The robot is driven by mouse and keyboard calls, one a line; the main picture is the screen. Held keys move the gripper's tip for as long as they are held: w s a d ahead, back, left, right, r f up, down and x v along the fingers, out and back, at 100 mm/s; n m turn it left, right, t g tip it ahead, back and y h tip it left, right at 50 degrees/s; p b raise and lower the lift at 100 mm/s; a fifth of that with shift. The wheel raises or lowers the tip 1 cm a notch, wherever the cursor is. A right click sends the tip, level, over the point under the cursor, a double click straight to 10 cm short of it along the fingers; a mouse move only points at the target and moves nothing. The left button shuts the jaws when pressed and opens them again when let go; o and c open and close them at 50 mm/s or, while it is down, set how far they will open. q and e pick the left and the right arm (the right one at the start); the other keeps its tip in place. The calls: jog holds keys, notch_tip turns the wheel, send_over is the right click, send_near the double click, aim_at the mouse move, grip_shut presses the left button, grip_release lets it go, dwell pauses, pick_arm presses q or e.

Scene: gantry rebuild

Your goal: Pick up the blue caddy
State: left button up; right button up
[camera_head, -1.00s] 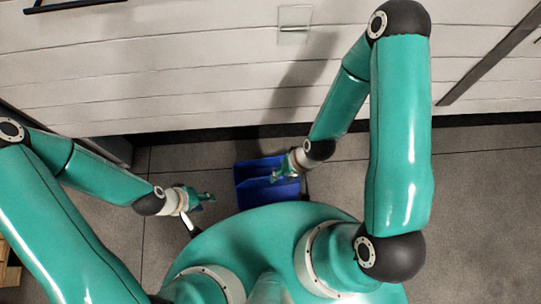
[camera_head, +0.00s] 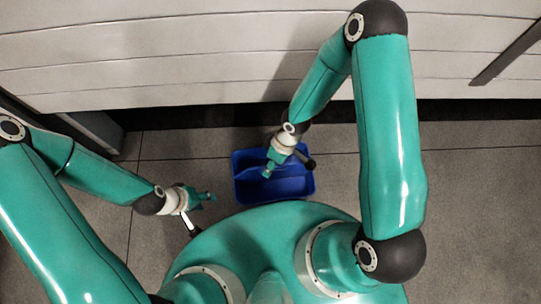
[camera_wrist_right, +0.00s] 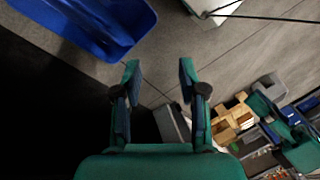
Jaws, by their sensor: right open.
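The blue caddy (camera_head: 300,186) stands on the grey floor in front of my base in the head view, with a divider across its middle. My right gripper (camera_head: 268,173) is over its left part in that view, covering some of it; I cannot tell its height above the caddy. In the right wrist view the blue caddy (camera_wrist_right: 95,28) shows at the upper left, cut off by the edge. There my right gripper (camera_wrist_right: 160,72) is open with nothing between its fingers. My left gripper (camera_head: 210,196) is left of the caddy, apart from it; its finger opening is unclear.
A pale panelled front (camera_head: 180,60) with a dark base strip runs along the far side, close behind the caddy. Grey floor (camera_head: 480,190) is clear to the right. In the right wrist view, several brown boxes (camera_wrist_right: 232,115) sit at the right.

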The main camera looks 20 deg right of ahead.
jog(key=w+d+f+n+h+b, duration=0.1)
jog(key=w+f+n+b, duration=0.3)
jog(key=f, duration=0.4)
jog(key=n+t+h+b, duration=0.1)
jog(key=n+h+b, duration=0.2)
jog(key=b, duration=0.7)
send_over(273, 173)
jog(key=f, duration=1.6)
jog(key=shift+a+f, duration=0.2)
jog(key=shift+f, duration=0.05)
jog(key=f, duration=0.1)
jog(key=f+b, duration=0.1)
jog(key=f, duration=0.3)
jog(key=shift+w+d+f+b, duration=0.1)
jog(key=shift+w+d+b, duration=0.15)
jog(key=shift+w+b, duration=0.15)
pick_arm(q)
notch_tip(273, 173, down, 18)
pick_arm(e)
grip_shut()
